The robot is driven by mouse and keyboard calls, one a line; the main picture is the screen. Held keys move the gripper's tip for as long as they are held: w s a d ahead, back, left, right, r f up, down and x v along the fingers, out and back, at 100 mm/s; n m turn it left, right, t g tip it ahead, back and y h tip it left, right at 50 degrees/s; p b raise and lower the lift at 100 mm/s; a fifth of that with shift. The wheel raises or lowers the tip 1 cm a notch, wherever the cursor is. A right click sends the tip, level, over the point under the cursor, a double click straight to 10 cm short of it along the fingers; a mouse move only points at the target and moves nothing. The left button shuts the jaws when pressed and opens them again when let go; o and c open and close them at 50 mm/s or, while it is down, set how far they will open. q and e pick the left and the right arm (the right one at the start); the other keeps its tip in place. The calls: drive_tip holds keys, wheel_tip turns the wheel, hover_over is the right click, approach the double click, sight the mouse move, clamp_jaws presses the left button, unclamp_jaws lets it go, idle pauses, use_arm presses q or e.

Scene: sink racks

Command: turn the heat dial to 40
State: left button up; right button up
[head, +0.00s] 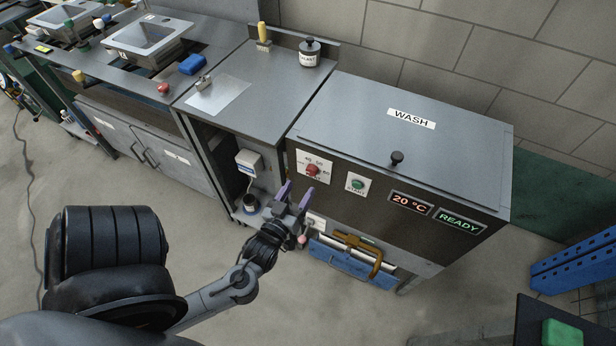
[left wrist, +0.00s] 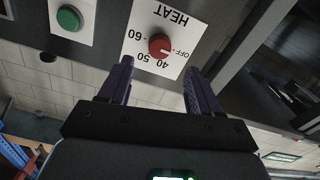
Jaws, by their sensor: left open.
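The red heat dial (head: 312,170) sits on a white label plate on the front of the grey wash machine. In the left wrist view the dial (left wrist: 161,46) appears with the marks OFF, 40, 50 and 60 around it, upside down. Its pale pointer line seems to face OFF. My left gripper (head: 296,193) is open and empty, just below and in front of the dial. In the left wrist view its purple fingers (left wrist: 158,82) stand apart, with the dial beyond them, roughly centred and not touched. My right gripper is not in view.
A green start button (head: 357,184) is right of the dial. The displays read 20 °C (head: 411,203) and READY (head: 460,223). The wash lid (head: 400,125) is shut. A yellow-brown handle (head: 365,250) sticks out below the panel. A counter (head: 255,80) adjoins on the left.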

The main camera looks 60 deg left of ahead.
sight(311, 173)
use_arm(q)
drive_tip(key=b+x, duration=0.1)
drive_tip(key=x, duration=0.5)
drive_tip(key=shift+w+a, duration=0.15)
drive_tip(key=shift+w, duration=0.05)
drive_tip(key=c, duration=1)
drive_tip(key=shift+r+m+p, duration=0.2)
drive_tip(key=shift+m+p, duration=0.1)
drive_tip(key=shift+p, duration=0.4)
drive_tip(key=shift+c, duration=0.2)
drive_tip(key=m+p, duration=0.8)
drive_tip(key=p, duration=0.3)
drive_tip(key=shift+r+p, duration=0.1)
drive_tip(key=shift+p, duration=0.2)
drive_tip(key=shift+m+p, duration=0.95)
drive_tip(key=shift+m, duration=0.05)
drive_tip(key=shift+f+m+p, duration=0.25)
drive_tip(key=shift+m+p, duration=0.25)
drive_tip(key=shift+m, duration=0.1)
